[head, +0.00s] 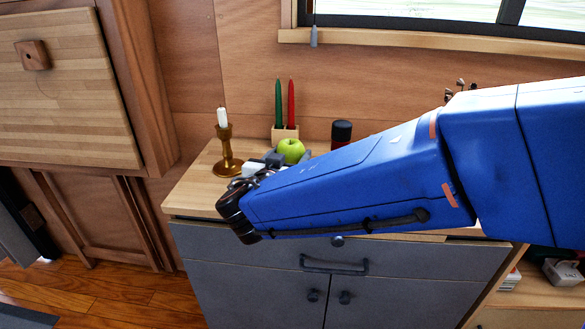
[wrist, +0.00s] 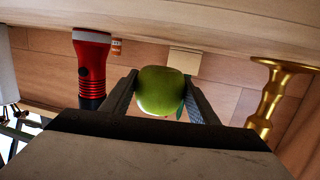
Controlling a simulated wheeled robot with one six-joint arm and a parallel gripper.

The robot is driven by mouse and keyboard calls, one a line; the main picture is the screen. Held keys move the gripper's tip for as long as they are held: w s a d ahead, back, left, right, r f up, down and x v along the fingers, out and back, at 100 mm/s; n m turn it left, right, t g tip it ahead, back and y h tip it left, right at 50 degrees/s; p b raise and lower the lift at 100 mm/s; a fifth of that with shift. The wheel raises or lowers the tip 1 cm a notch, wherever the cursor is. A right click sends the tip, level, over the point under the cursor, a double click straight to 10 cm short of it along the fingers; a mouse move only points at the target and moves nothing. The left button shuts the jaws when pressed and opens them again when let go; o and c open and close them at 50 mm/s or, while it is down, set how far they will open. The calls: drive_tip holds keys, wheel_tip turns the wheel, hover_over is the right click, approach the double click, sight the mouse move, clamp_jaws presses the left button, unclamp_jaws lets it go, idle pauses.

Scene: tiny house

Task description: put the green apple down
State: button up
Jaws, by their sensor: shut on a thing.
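The green apple (head: 291,150) is above the wooden countertop (head: 200,192), in front of a small wooden block with candles. In the wrist view the apple (wrist: 160,92) sits between the two dark fingers of my gripper (wrist: 161,78), which is shut on it. That view is upside down, with the counter along its top edge. In the head view my gripper (head: 268,160) is partly hidden behind my blue arm. I cannot tell whether the apple's underside touches the counter.
A brass candlestick (head: 227,154) with a white candle stands left of the apple. The wooden block (head: 285,134) holds a green and a red candle. A red and black flashlight (wrist: 92,66) stands on the other side. Bare counter shows at the front left. My arm hides the counter's right part.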

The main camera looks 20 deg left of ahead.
drive_tip(key=shift+f, duration=1.8)
drive_tip(key=o, duration=1.2)
drive_tip(key=shift+f, duration=0.1)
drive_tip(key=shift+o, duration=0.2)
